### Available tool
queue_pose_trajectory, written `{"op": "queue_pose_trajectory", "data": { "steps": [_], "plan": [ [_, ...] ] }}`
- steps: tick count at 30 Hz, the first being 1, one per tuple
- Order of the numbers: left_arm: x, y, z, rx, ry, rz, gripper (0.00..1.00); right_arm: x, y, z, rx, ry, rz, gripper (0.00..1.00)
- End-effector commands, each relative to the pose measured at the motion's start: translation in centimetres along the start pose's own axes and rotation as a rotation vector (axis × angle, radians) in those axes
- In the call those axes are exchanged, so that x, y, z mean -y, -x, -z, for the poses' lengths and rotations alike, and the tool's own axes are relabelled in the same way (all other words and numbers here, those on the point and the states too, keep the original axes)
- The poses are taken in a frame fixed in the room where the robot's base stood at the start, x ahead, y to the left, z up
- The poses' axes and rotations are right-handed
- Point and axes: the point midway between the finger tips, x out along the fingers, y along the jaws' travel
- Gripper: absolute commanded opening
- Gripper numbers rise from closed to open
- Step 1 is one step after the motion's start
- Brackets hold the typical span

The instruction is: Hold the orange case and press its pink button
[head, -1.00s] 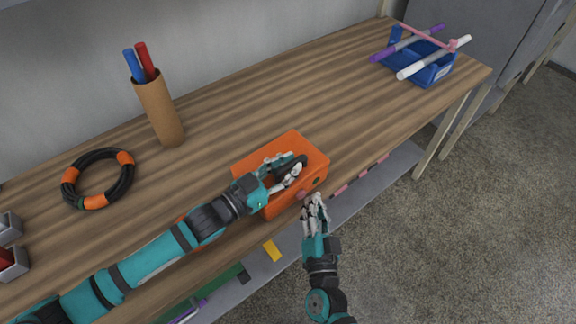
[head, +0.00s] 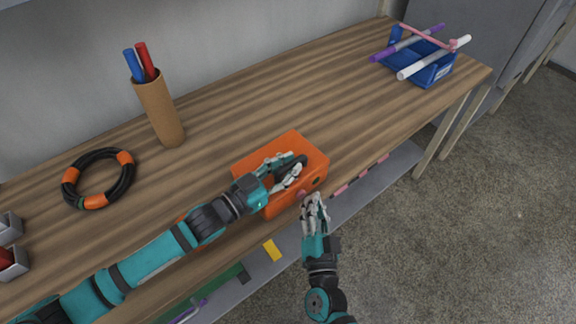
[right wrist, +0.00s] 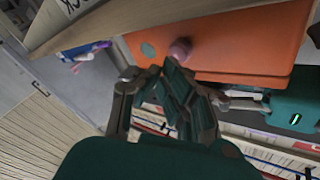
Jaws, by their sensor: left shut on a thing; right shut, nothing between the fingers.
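The orange case (head: 312,158) sits at the front edge of the wooden bench. My left gripper (head: 291,172) is shut on the case's dark handle (head: 297,161) on top. The case's front face shows in the right wrist view (right wrist: 240,45), with the pink button (right wrist: 180,50) and a dark green round spot (right wrist: 148,49) beside it. My right gripper (right wrist: 178,85) is shut and empty, with its fingertips just short of the button in that view. In the head view my right gripper (head: 310,200) is in front of the case; whether it touches the button cannot be told.
A blue tray (head: 430,68) with rods is at the far right. A lower shelf (head: 355,195) runs beneath.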

Motion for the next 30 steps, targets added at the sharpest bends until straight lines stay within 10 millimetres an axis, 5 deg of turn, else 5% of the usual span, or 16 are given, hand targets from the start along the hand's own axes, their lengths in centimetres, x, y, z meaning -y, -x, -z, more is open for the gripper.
{"op": "queue_pose_trajectory", "data": {
  "steps": [1,30],
  "plan": [
    [-0.09,0.23,-1.05,0.023,0.005,0.002,0.00,0.04,-0.18,-0.11,-0.001,-0.001,0.000,0.00],
    [-0.10,0.22,-1.05,0.023,0.005,0.002,0.00,0.47,-1.07,-0.64,0.001,0.000,0.000,0.00]
  ]
}}
